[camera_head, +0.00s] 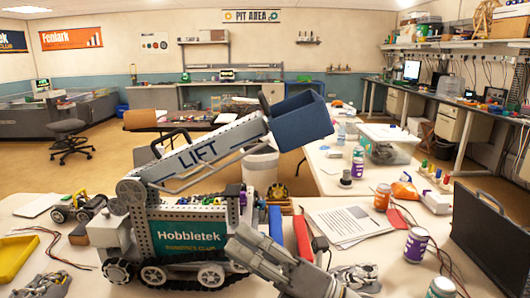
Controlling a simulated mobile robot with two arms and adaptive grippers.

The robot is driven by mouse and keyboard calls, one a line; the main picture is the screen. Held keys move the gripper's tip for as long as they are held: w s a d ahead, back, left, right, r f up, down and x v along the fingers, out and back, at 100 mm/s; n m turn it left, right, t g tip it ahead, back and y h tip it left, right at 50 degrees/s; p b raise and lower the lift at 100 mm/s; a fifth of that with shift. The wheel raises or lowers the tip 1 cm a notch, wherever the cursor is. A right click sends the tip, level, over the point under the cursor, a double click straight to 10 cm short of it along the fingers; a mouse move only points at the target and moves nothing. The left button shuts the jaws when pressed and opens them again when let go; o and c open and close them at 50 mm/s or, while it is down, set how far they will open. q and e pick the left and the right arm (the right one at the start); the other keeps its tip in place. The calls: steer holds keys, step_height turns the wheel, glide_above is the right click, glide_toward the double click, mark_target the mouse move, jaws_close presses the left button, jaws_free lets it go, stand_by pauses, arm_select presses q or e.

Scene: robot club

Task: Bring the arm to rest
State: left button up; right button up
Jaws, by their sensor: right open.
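The model robot (180,240) with the green Hobbietek panel stands on the near table, on tracks and wheels. Its grey arm (205,150), marked LIFT, is raised and slants up to the right. The arm carries a dark blue bucket (300,120) at its upper end, high above the table. My right gripper (237,245) comes in from the lower right, open, in front of the model's right end and well below the bucket. Whether it touches the model's body cannot be told.
A black case (492,240) stands at the right edge. A yellow tray (15,258) and small wheeled models are at the left.

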steer(key=w+d+f+m+t+h, duration=0.35)
steer(key=d+m+t+h, duration=0.3)
steer(key=m, duration=0.45)
steer(key=w+d+f+m+t+h, duration=0.2)
steer(key=d+f+m+t+h, duration=0.3)
steer(key=m+h, duration=0.45)
steer(key=s+d+f+m+g+h, duration=0.2)
steer(key=d+f+m, duration=0.25)
steer(key=f, duration=0.25)
steer(key=s+d+f+m+g+h, duration=0.2)
steer(key=d+f+m+g, duration=0.15)
steer(key=f+m, duration=0.25)
steer(key=s+d+f+m+g+h, duration=0.1)
steer(key=s+d+f+m+g, duration=0.3)
steer(key=s+f, duration=0.6)
steer(key=s+f+m+g, duration=0.2)
steer(key=s+f+g, duration=0.5)
steer(key=s, duration=0.6)
step_height(320, 180, down, 25)
steer(key=s+g+p, duration=0.1)
steer(key=s+p, duration=0.1)
steer(key=s+d+f+g, duration=0.1)
steer(key=s+d+f, duration=0.2)
steer(key=s+f, duration=1)
steer(key=s+p, duration=0.1)
steer(key=s, duration=0.2)
steer(key=shift+f+n, duration=0.2)
steer(key=shift+n, duration=0.1)
